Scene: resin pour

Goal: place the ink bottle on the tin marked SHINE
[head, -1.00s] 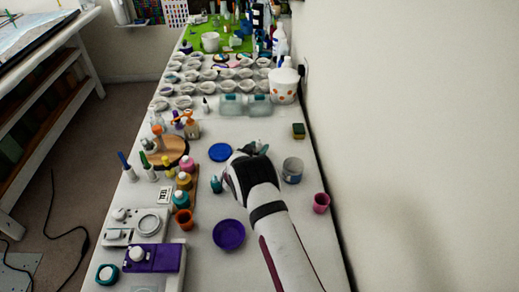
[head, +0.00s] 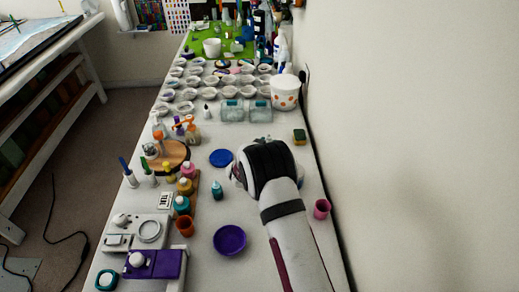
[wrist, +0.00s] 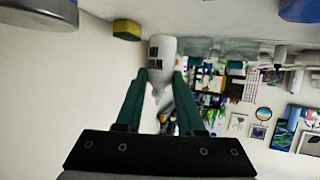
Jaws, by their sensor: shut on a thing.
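A pale bottle with a dark patterned label (wrist: 163,50), which I take to be the ink bottle, is between the teal fingers of my gripper (wrist: 161,76) in the wrist view. My gripper is shut on it. The wrist picture is upside down, with the table along its top; the bottle looks about upright. A grey tin (wrist: 38,12) is at the top left there, apart from the bottle. In the head view my arm covers most of the tin (head: 300,175), and the held bottle is hidden. I cannot read any marking on the tin.
A yellow-green sponge (head: 299,136) and a pink cup (head: 321,208) stand near the wall side. A blue disc (head: 221,157), a teal bottle (head: 217,190) and a purple dish (head: 230,240) are left of my arm. Pale small bowls fill the far table.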

